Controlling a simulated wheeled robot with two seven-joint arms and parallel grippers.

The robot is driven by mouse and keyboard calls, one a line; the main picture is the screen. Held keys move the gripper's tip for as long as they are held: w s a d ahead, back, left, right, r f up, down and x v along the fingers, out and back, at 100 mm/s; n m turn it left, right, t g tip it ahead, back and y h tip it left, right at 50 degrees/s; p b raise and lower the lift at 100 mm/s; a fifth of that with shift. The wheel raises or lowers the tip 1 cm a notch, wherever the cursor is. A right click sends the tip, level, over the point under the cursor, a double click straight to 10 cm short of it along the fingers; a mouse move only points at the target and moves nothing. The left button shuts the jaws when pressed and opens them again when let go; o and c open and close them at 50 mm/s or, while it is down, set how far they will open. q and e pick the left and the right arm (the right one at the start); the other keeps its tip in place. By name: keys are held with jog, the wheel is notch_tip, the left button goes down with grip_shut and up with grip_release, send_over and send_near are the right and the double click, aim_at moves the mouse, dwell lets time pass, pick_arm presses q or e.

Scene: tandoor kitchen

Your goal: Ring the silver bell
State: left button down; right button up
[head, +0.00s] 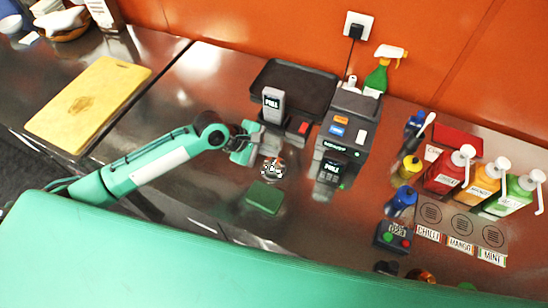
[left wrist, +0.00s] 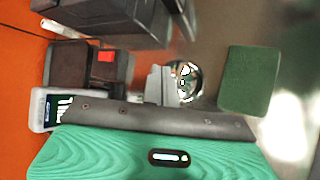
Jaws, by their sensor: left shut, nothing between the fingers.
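The silver bell (head: 272,168) is a small shiny dome on the dark counter, left of the card machine and just behind a green square pad (head: 265,197). My left gripper (head: 255,140) is shut and empty, close to the bell on its upper left in the head view. In the left wrist view the bell (left wrist: 187,82) shows right beside the grey fingertips (left wrist: 163,86); its left edge is partly hidden by them. I cannot tell whether they touch. My right gripper is not in view.
A black tray (head: 294,88) and a dark machine (head: 348,125) stand behind and right of the bell. A small upright device (head: 273,104) is behind my gripper. Sauce bottles (head: 447,172) stand at the right. A cutting board (head: 88,108) lies far left. Counter between board and gripper is clear.

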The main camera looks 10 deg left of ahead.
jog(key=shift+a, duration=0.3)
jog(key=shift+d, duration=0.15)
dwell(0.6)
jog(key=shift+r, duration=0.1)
pick_arm(q)
jog(key=shift+f+p, duration=0.25)
jog(key=shift+p, duration=0.15)
jog(key=shift+f, duration=0.15)
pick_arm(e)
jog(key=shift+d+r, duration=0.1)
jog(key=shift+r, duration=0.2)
